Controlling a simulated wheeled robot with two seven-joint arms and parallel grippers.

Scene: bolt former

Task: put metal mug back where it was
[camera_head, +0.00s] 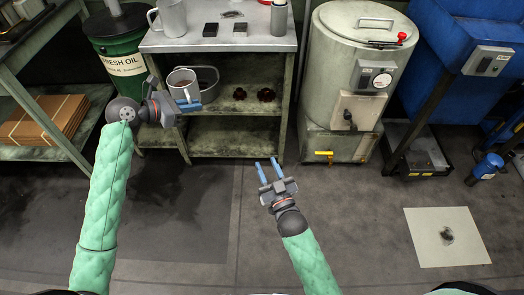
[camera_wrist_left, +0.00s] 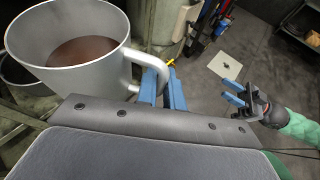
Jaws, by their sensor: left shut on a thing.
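The metal mug (camera_head: 181,77), light grey with brown contents, is at my left gripper (camera_head: 188,105), in front of the shelf unit. In the left wrist view the mug (camera_wrist_left: 85,75) looks nearly upright, and the blue fingers (camera_wrist_left: 165,88) are shut on its handle. A second grey mug (camera_head: 173,18) stands on the unit's top at the left. My right gripper (camera_head: 270,171) is empty, its blue fingers apart, over the floor in front of the unit. It also shows in the left wrist view (camera_wrist_left: 235,93).
The shelf unit (camera_head: 235,137) has a grey pot (camera_head: 208,83) behind the mug and dark red parts (camera_head: 265,94) on its middle shelf. Small dark blocks (camera_head: 211,29) and a grey cylinder (camera_head: 279,18) are on top. A green oil drum (camera_head: 122,55) stands left, a round tank (camera_head: 340,55) right.

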